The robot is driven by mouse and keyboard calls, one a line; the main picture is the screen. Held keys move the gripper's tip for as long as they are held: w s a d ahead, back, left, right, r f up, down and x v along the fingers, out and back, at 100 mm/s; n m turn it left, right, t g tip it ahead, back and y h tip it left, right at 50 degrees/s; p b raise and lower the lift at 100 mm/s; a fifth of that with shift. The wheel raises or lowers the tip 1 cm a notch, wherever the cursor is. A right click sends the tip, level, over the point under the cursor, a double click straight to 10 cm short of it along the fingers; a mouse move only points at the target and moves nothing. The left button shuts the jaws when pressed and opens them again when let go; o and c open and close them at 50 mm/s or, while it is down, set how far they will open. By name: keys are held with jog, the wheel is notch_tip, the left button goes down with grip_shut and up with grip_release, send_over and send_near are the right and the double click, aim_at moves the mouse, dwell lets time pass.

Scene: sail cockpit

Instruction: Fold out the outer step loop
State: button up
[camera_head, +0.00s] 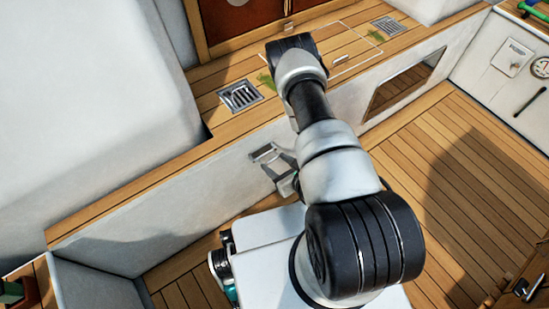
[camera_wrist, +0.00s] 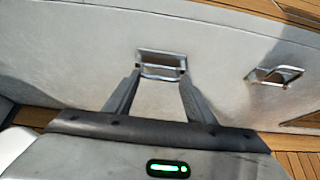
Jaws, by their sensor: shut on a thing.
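A metal step loop (camera_wrist: 161,54) is on the pale side wall, in the upper middle of the wrist view. My gripper (camera_wrist: 160,76) reaches up to it, with one grey finger at each side, shut on the loop. In the head view, a metal loop (camera_head: 263,152) shows on the wall left of my arm, and my gripper (camera_head: 276,172) is at it, partly hidden by the arm. A second metal loop (camera_wrist: 275,76) is to the right in the wrist view, apart from my gripper. How far the held loop stands out from the wall is hard to tell.
A planked wooden ledge (camera_head: 180,170) with a drain grate (camera_head: 240,96) runs above the wall. A dark recess (camera_head: 405,83) opens in the wall beyond my arm. White side walls stand at left and right.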

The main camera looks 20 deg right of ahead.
jog(key=shift+a+f+t+y, duration=0.15)
jog(key=shift+f+t+y, duration=0.25)
jog(key=shift+t, duration=0.5)
jog(key=shift+w, duration=0.1)
jog(key=o, duration=1)
jog(key=shift+f, duration=0.1)
jog(key=p+v, duration=0.4)
jog(key=v, duration=1.3)
jog(key=shift+s, duration=0.25)
